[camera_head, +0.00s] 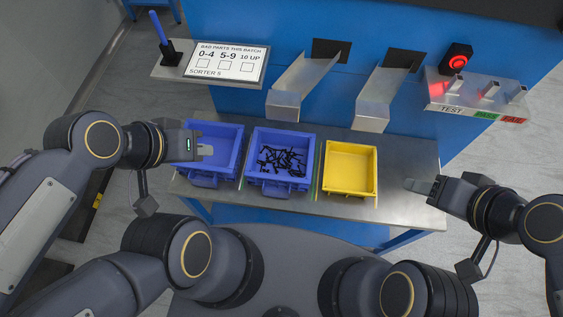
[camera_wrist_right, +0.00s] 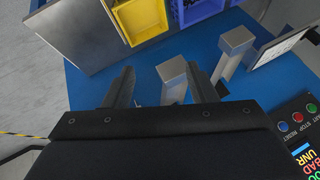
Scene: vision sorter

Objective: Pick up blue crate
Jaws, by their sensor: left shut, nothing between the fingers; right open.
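Two blue crates stand side by side on the metal shelf. The left blue crate (camera_head: 227,133) looks empty, though its left part is hidden by my left gripper. The middle blue crate (camera_head: 300,142) holds several small black parts; a piece of it also shows at the top of the right wrist view (camera_wrist_right: 205,14). My left gripper (camera_head: 208,150) is shut and empty, over the left side of the left blue crate; I cannot tell whether it touches. My right gripper (camera_head: 408,184) is open and empty, right of the yellow crate; its fingers also show in the right wrist view (camera_wrist_right: 161,82).
A yellow crate (camera_head: 350,188), apparently empty, stands right of the blue crates on the metal shelf (camera_head: 400,160). Two metal chutes (camera_head: 305,83) slope down behind the crates. A sign (camera_head: 228,63) stands back left, and a test panel (camera_head: 475,100) back right.

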